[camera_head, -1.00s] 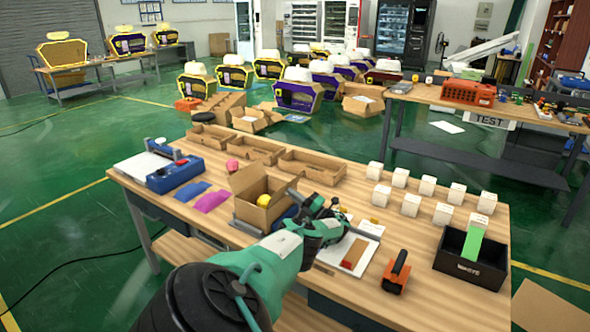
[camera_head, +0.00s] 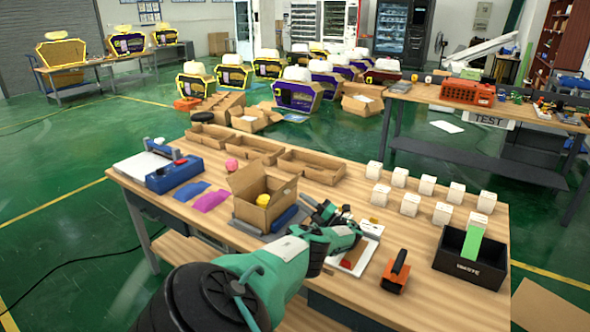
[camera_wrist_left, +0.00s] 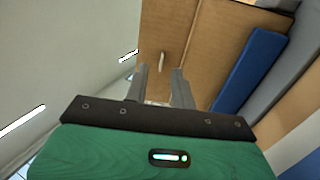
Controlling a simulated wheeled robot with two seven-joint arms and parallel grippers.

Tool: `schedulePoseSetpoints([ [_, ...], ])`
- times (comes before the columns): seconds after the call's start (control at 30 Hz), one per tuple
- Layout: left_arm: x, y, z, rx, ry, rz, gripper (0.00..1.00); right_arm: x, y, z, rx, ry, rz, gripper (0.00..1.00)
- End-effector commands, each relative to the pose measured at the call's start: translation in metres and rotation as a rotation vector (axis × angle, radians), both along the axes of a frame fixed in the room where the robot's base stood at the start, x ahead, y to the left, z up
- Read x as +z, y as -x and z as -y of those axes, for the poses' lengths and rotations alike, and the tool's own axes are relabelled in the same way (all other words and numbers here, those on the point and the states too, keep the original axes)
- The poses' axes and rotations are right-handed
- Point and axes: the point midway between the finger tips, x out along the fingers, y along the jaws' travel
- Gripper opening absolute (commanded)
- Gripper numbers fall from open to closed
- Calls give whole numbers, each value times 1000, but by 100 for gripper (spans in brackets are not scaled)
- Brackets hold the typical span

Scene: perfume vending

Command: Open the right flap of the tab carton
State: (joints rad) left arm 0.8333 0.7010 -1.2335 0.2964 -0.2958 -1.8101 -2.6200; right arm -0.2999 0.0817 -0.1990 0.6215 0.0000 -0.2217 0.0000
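The tab carton (camera_head: 252,213) is an open brown box on the wooden table, with a tall back flap (camera_head: 247,177) standing up and a yellow item (camera_head: 263,200) inside. Its right side rises at the right edge; I cannot tell exactly how far the right flap is folded. My left gripper (camera_head: 308,204) is just right of the carton and looks apart from it. In the left wrist view its two grey fingers (camera_wrist_left: 162,88) are apart with nothing seen between them, facing a brown cardboard surface (camera_wrist_left: 170,40). My right gripper is not in view.
A blue bar (camera_head: 284,219) lies right of the carton and shows in the left wrist view. Shallow brown trays (camera_head: 312,167) stand behind. A white board (camera_head: 368,230), an orange-and-black tool (camera_head: 396,273), several white boxes and a black waste bin (camera_head: 470,257) are to the right.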

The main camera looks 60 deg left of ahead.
Motion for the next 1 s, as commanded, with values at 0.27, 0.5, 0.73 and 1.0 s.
schedulePoseSetpoints([
  [0.27,2,-35,56,-3,1,2,25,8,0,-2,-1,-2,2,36],
  [0.5,2,-50,81,1,-1,1,25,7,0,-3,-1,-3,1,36],
  [0.73,2,-52,85,1,-2,1,25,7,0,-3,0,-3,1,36],
  [1.0,2,-52,85,1,-2,1,25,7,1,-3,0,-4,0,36],
])
